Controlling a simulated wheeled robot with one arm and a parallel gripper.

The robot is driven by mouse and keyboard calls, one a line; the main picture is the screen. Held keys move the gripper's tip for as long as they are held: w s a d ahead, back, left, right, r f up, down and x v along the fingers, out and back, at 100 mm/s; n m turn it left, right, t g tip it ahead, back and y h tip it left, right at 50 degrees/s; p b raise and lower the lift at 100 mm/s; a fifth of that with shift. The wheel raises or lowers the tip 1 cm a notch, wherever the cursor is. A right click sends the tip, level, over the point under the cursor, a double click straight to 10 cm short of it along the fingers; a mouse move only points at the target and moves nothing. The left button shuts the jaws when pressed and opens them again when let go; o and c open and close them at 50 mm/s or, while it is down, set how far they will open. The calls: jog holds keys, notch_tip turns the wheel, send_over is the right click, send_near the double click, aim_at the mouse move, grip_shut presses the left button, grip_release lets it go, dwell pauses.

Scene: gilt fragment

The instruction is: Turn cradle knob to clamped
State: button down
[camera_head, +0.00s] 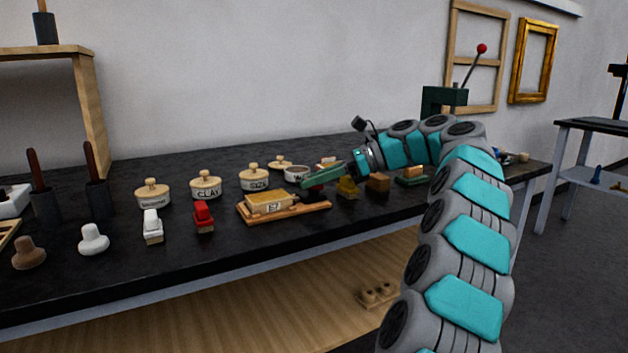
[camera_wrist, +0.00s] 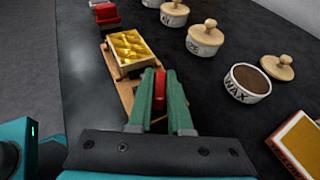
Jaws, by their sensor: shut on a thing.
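The cradle is a wooden board (camera_head: 310,208) on the dark bench.
Lidded pots, one marked CLAY (camera_head: 206,186), stand behind the cradle. An open WAX pot (camera_wrist: 247,84) is close to the gripper's right in the wrist view. A red stamp-like object (camera_head: 203,217) and a white one (camera_head: 152,227) stand left. Small blocks (camera_head: 378,183) sit under my arm.

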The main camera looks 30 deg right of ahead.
jog(key=c, duration=0.8)
grip_release()
jog(key=shift+c, duration=0.2)
